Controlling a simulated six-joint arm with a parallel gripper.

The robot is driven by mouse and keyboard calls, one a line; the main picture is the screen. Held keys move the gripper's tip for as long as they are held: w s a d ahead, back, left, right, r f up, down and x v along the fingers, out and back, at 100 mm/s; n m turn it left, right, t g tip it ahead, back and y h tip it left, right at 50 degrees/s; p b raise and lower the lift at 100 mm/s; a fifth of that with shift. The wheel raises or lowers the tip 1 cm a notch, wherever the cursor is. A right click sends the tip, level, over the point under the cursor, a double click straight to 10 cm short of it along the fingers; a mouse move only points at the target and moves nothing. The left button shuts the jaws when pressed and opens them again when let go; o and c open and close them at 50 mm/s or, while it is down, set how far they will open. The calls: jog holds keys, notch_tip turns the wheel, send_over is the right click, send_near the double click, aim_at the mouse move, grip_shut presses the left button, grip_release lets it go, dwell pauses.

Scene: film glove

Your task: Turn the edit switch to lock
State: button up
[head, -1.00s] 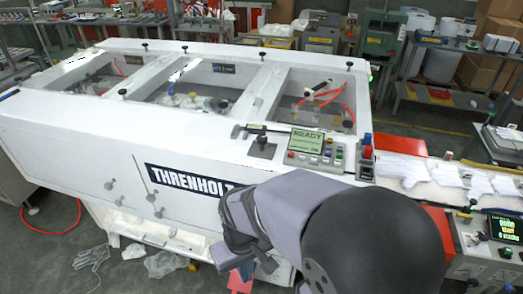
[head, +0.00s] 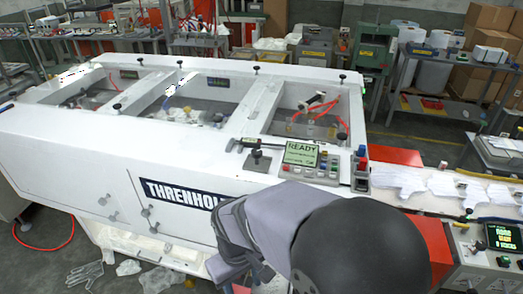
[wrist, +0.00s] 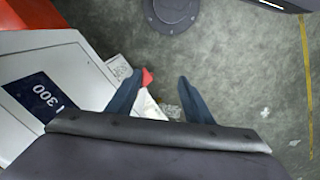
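No switch that I can read as the edit switch shows. A control panel (head: 313,163) with a green READY display (head: 300,153) and several coloured buttons sits on the white machine's top right. A second panel (head: 480,258) with a dark screen (head: 503,237) and small knobs is at the lower right edge; its labels are too small to read. My gripper (wrist: 160,76) is open and empty in the wrist view, its two dark fingers apart above the floor beside the white machine body. In the head view my arm covers the machine's front right, and the fingers are not clear.
The white machine (head: 90,150) fills the left and middle. White gloves (head: 440,188) lie on a belt at the right. A caliper-like tool (head: 262,143) lies beside the panel. Crumpled gloves (head: 85,272) lie on the floor. A round dark base (wrist: 172,12) shows at the wrist view's top.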

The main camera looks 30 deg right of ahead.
jog(key=w+d+r+n+h+b, duration=0.1)
jog(key=w+d+n+h+b, duration=0.15)
jog(key=w+d+n, duration=0.3)
notch_tip(320, 180, up, 18)
jog(key=n+h+b, duration=0.4)
jog(key=n+h, duration=0.4)
jog(key=h, duration=0.6)
send_over(252, 154)
jog(key=s, duration=0.5)
jog(key=w+f+n+b, duration=0.1)
jog(key=f, duration=0.1)
jog(key=w+a+f+n+b, duration=0.1)
jog(key=w+f, duration=0.1)
jog(key=w+f+n+h+b, duration=0.1)
jog(key=w+f, duration=0.1)
jog(key=f, duration=0.1)
jog(key=shift+a, duration=0.35)
jog(key=shift+w+f+n, duration=0.1)
jog(key=shift+f+n, duration=0.25)
jog(key=shift+f, duration=0.1)
jog(key=shift+d+r, duration=0.1)
jog(key=shift+d, duration=0.5)
jog(key=d+p, duration=0.2)
jog(key=d, duration=0.3)
jog(key=shift+p, duration=0.4)
jog(key=shift+d, duration=0.55)
